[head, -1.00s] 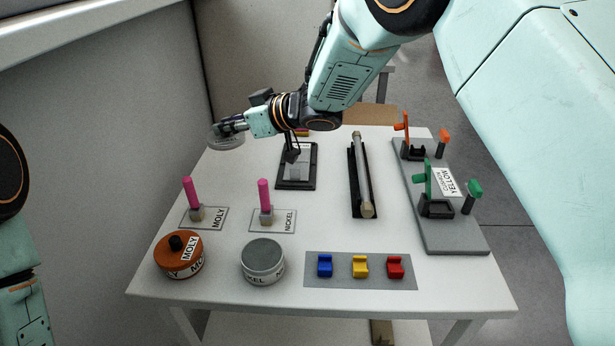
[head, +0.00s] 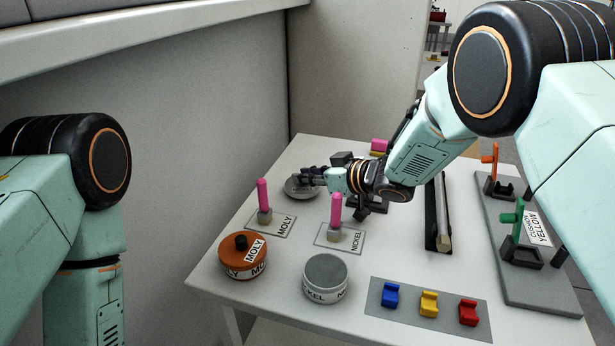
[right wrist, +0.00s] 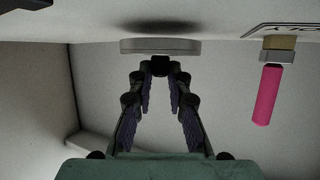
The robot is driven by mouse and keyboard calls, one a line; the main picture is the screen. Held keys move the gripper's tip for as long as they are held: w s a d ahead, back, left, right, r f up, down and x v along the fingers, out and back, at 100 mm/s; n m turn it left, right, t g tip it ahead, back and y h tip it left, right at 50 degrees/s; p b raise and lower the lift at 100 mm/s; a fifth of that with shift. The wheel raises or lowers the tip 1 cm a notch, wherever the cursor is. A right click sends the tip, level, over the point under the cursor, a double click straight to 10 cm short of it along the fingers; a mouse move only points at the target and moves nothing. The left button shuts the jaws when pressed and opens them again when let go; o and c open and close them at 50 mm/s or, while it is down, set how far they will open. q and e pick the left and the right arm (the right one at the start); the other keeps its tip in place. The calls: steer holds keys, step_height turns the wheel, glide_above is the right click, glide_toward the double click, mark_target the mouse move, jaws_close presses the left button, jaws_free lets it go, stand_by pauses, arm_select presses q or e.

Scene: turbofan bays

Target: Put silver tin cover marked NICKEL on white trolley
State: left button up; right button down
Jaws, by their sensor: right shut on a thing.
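The silver cover (head: 300,188) is a round grey disc at the back left of the white trolley (head: 345,160). My right gripper (head: 308,177) is shut on its dark knob. In the right wrist view the fingers (right wrist: 160,72) close on that knob, and the cover (right wrist: 160,46) lies flat, level with the pale surface and close to it. I cannot tell whether it touches. The tin marked NICKEL (head: 326,280) stands at the front with a flat grey top and no knob. My left arm shows at the left; its gripper is out of view.
An orange MOLY tin (head: 243,258) with a black knob stands front left. Pink-handled pieces stand by the MOLY (head: 263,195) and NICKEL (head: 336,212) plates; one also shows in the wrist view (right wrist: 268,95). Blue, yellow and red blocks (head: 429,303) sit front right.

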steer(key=shift+s+d+r, duration=0.1)
steer(key=shift+s, duration=0.25)
steer(key=shift+w+f, duration=0.3)
steer(key=shift+f, duration=0.25)
steer(key=shift+s, duration=0.15)
steer(key=c, duration=1.3)
jaws_free()
steer(key=shift+s+f, duration=0.15)
steer(key=shift+f, duration=0.1)
steer(key=shift+r, duration=0.5)
steer(key=v, duration=0.3)
steer(key=p+v, duration=0.1)
steer(key=v, duration=0.6)
steer(key=shift+r+p, duration=0.4)
steer(key=shift+r, duration=0.05)
steer(key=shift+s+d+r, duration=0.2)
steer(key=shift+s+d, duration=0.05)
steer(key=shift+d, duration=0.3)
steer(key=shift+s+r, duration=0.1)
steer(key=shift+s, duration=0.1)
